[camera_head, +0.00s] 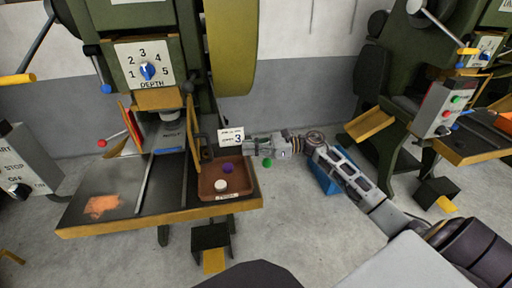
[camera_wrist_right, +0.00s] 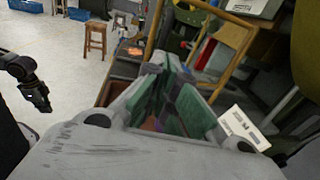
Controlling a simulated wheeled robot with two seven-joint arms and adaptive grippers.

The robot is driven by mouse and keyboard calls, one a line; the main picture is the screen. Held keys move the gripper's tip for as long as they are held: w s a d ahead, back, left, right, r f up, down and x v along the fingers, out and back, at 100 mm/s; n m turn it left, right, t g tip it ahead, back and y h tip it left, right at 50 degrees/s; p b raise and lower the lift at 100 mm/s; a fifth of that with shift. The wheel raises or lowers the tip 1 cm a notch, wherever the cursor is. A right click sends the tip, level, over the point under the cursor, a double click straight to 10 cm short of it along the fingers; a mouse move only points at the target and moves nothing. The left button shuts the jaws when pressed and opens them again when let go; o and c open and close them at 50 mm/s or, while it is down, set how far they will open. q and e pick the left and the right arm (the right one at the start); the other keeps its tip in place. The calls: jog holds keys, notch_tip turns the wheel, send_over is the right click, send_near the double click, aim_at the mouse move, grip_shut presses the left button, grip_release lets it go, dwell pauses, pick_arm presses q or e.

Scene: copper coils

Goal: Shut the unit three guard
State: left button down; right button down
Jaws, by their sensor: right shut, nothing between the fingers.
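The unit three press stands at left in the head view, with a "3" plate (camera_head: 231,138) on its right side. Its yellow-framed guard (camera_head: 195,135) stands swung out at the right of the work opening, seen nearly edge-on. A yellow frame (camera_wrist_right: 156,35) rises just past my fingers in the wrist view. My right gripper (camera_head: 248,147) is shut and empty, beside the "3" plate and right of the guard. Whether it touches the guard is unclear. A dark gripper (camera_wrist_right: 38,95), apparently my left, hangs at the left of the wrist view; its fingers are too small to judge.
A brown tray (camera_head: 206,194) with a white and a purple piece sits on the press table (camera_head: 120,228). Copper-coloured material (camera_head: 103,205) lies at left. A blue bin (camera_head: 326,180) stands behind my right arm. Another press (camera_head: 440,60) stands at right.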

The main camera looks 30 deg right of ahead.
pick_arm(q)
jog(key=shift+s+a+f, duration=0.2)
jog(key=shift+s+f, duration=0.05)
jog(key=shift+f, duration=0.45)
pick_arm(e)
jog(key=x, duration=1)
pick_arm(q)
jog(key=shift+w+r, duration=0.15)
jog(key=shift+r, duration=0.05)
jog(key=shift+w, duration=0.1)
pick_arm(e)
jog(key=shift+a, duration=0.15)
